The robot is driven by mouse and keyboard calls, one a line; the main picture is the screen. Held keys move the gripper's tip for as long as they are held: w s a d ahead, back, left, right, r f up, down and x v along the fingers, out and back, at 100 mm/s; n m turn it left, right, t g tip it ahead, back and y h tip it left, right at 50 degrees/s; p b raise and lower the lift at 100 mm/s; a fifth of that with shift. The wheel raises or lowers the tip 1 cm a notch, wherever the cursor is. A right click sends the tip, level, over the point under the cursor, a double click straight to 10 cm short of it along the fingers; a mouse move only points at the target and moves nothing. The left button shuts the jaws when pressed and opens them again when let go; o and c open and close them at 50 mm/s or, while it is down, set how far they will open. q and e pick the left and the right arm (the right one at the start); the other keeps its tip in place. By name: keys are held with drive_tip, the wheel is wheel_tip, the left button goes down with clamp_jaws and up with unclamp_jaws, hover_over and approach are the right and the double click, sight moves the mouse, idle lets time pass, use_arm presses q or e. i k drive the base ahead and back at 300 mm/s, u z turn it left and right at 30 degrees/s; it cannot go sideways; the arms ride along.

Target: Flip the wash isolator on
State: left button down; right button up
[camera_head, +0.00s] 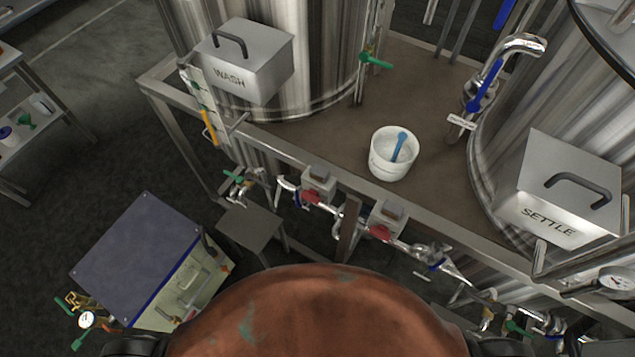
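A grey metal box cover marked WASH (247,62) with a dark handle on top sits in front of the left steel tank. A switch under it is hidden, and I cannot tell its position. A similar cover marked SETTLE (562,188) sits at the right tank. Neither of my grippers is in view.
A white tub (393,153) with a blue tool stands on the brown deck (318,133) between the tanks. Pipework with red-handled valves (380,232) runs along the deck's front. A blue-topped cabinet (145,255) stands at lower left. A side shelf (38,120) stands at far left.

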sight(312, 196)
drive_tip(key=k, duration=1.3)
drive_tip(key=z, duration=0.2)
drive_tip(key=i, duration=0.8)
drive_tip(key=z, duration=0.15)
